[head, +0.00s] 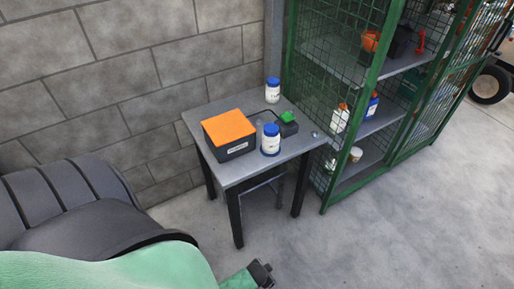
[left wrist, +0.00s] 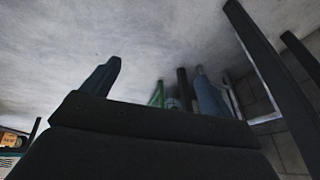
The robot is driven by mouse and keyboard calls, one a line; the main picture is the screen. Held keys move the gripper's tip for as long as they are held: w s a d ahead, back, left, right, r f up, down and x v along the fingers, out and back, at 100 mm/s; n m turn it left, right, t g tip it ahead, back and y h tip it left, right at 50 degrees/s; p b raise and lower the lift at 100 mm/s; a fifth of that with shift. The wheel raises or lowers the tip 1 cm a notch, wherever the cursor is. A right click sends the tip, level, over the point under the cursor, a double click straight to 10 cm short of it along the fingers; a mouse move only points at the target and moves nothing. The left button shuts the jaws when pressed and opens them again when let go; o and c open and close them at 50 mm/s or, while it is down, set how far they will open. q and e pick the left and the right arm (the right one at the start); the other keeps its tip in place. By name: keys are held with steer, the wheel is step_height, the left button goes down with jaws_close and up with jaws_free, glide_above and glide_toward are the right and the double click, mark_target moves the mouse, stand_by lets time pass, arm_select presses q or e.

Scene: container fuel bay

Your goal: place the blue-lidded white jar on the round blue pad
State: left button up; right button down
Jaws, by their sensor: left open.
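Two blue-lidded white jars stand upright on the small grey table. One jar (head: 271,140) is near the table's front edge, and the other jar (head: 272,91) is at the back corner. My left gripper (head: 262,273) is low at the bottom of the head view, in front of the table and apart from both jars. In the left wrist view its two fingers (left wrist: 155,85) stand wide apart, with no object seen held between them. My right gripper is not in view.
The table (head: 235,172) also holds an orange-topped dark box (head: 229,135) and a black case with a green item (head: 288,118). A green mesh cage with shelves (head: 362,133) stands close to the table's right. A block wall is behind. The floor in front is clear.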

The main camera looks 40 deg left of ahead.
arm_select(q)
steer(key=s+d+f+n+g, duration=0.1)
steer(key=s+d+f+g, duration=0.2)
steer(key=s, duration=0.7)
steer(key=shift+d+h, duration=0.15)
steer(key=shift+h, duration=0.25)
steer(key=shift+f, duration=0.1)
